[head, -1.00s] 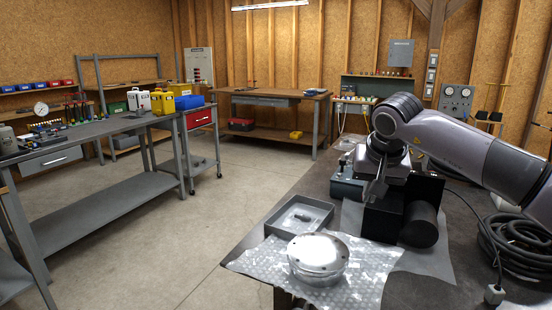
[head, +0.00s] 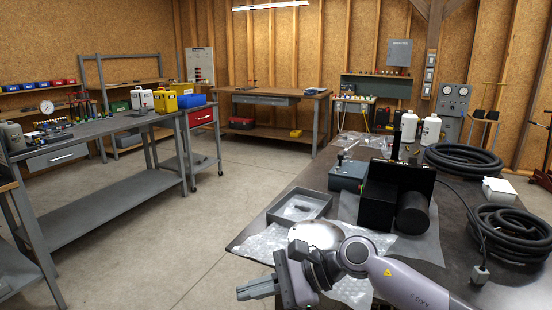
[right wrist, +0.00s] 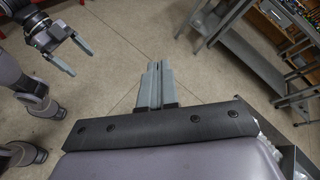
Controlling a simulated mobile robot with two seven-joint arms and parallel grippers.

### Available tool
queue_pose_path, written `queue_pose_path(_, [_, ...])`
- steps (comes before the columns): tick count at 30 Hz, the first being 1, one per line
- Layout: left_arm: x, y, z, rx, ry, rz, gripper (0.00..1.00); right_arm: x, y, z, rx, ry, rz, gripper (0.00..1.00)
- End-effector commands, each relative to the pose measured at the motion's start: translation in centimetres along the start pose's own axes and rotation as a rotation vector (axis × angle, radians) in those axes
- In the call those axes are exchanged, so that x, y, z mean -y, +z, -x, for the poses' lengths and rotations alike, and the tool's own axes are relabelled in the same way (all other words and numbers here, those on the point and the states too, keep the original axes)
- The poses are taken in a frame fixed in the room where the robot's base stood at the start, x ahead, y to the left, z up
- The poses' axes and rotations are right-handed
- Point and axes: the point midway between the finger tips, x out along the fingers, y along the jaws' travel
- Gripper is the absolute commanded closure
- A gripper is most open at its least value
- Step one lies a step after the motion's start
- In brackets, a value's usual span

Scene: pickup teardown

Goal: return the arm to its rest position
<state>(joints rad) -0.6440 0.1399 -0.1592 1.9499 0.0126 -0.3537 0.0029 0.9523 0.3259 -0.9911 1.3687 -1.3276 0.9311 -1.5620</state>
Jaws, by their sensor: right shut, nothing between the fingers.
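My right arm (head: 400,285) reaches in from the lower right, low in front of the bench. My right gripper (head: 242,291) points left past the bench's front corner and is empty. In the right wrist view my right gripper (right wrist: 155,68) has its two grey fingers together over bare floor. My left gripper (right wrist: 82,58) shows at the upper left of the right wrist view, its two fingers apart with nothing between them. My left arm does not show in the head view.
The near bench (head: 460,225) holds a grey tray (head: 300,208), a black block-shaped unit (head: 378,208), coiled black hoses (head: 510,228) and two white bottles (head: 431,131). Open concrete floor (head: 200,235) lies to the left.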

Motion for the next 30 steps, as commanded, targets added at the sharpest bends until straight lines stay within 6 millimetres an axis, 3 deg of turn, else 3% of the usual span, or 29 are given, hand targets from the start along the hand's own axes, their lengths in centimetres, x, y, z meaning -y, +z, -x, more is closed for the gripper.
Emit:
queue_pose_path(3, [0.0, 0.1, 0.0, 0.001, 0.0, 0.0, 0.13, -1.3, 1.7, -1.3, 0.204, -0.115, -0.326, 1.0])
queue_pose_path(6, [0.0, 0.1, 0.1, 0.003, 0.0, 0.001, 0.13, -1.7, 2.5, -1.2, 0.366, -0.203, -0.609, 1.0])
queue_pose_path(11, [0.0, 0.2, 0.1, 0.005, 0.001, 0.001, 0.13, -2.2, 1.7, 0.2, 0.617, -0.332, -1.078, 1.0])
queue_pose_path(16, [-0.1, 0.2, 0.1, 0.005, 0.001, 0.001, 0.13, -3.8, -1.6, 2.7, 0.883, -0.457, -1.585, 1.0])
queue_pose_path(20, [-0.1, 0.3, 0.1, 0.006, 0.001, 0.001, 0.13, -6.4, -5.3, 4.7, 1.094, -0.552, -1.966, 1.0])
queue_pose_path(23, [-0.1, 0.3, 0.1, 0.006, 0.001, 0.001, 0.13, -9.4, -8.4, 6.3, 1.266, -0.63, -2.248, 1.0])
queue_pose_path(27, [-0.1, 0.3, 0.1, 0.006, 0.001, 0.001, 0.13, -15.2, -12.7, 8.3, 1.53, -0.753, -2.617, 1.0])
queue_pose_path(28, [-0.1, 0.3, 0.1, 0.006, 0.001, 0.001, 0.13, -16.6, -13.5, 8.7, -1.512, 0.745, 2.556, 1.0])
queue_pose_path(30, [-0.1, 0.3, 0.1, 0.006, 0.001, 0.001, 0.13, -20.2, -15.1, 9.6, -1.432, 0.702, 2.343, 1.0])
